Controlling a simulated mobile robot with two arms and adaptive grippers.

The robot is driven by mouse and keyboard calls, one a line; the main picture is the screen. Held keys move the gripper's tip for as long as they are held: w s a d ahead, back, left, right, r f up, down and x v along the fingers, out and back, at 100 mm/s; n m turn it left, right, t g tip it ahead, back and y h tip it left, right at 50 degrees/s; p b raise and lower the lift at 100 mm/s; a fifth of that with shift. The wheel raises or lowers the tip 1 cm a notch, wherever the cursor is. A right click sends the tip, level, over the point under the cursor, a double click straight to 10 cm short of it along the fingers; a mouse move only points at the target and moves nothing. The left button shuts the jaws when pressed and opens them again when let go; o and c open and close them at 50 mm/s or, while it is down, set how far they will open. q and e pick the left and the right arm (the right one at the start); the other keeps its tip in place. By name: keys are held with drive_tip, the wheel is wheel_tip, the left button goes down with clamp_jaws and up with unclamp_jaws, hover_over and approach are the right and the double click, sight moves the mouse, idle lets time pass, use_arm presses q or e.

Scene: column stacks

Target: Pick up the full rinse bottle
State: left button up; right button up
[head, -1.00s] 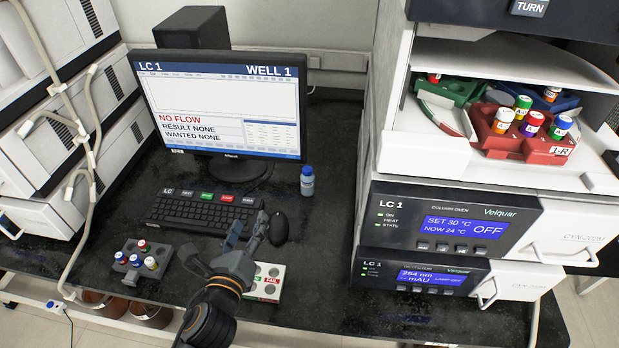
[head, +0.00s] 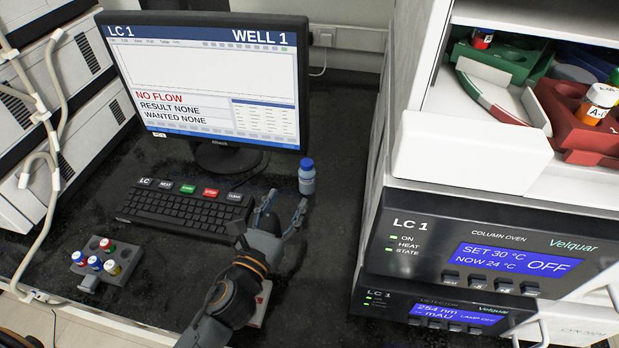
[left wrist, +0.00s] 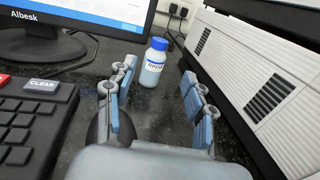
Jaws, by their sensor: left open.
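The rinse bottle (head: 307,178) is small, pale blue with a blue cap and a white label. It stands upright on the dark bench, right of the monitor's foot. In the left wrist view the bottle (left wrist: 152,64) stands beyond the fingertips, in line with the gap between the fingers. My left gripper (head: 286,204) is open and empty, low over the bench, on the near side of the bottle and apart from it. Its two fingers (left wrist: 160,78) also show in the left wrist view. My right gripper is out of view.
The keyboard (head: 185,212) lies left of the gripper, and the monitor (head: 212,75) stands behind it. The column oven (head: 490,250) rises to the right. A dark mouse (left wrist: 98,136) is partly hidden by my left gripper. A grey vial rack (head: 108,262) sits at front left.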

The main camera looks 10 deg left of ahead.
sight(305, 168)
use_arm(q)
drive_tip(key=w, duration=0.4)
drive_tip(key=w+d, duration=0.1)
drive_tip(key=w, duration=0.1)
drive_tip(key=shift+w+r+p, duration=0.1)
drive_tip(key=shift+r+p, duration=0.05)
drive_tip(key=shift+p, duration=0.25)
drive_tip(key=shift+w+d, duration=0.15)
drive_tip(key=shift+w, duration=0.45)
drive_tip(key=shift+w+r, duration=0.1)
drive_tip(key=shift+w, duration=0.2)
drive_tip(key=w, duration=0.4)
drive_tip(key=shift+w+d+p, duration=0.25)
drive_tip(key=shift+d+p, duration=0.05)
drive_tip(key=shift+d, duration=0.05)
drive_tip(key=shift+s, duration=0.1)
drive_tip(key=c, duration=1)
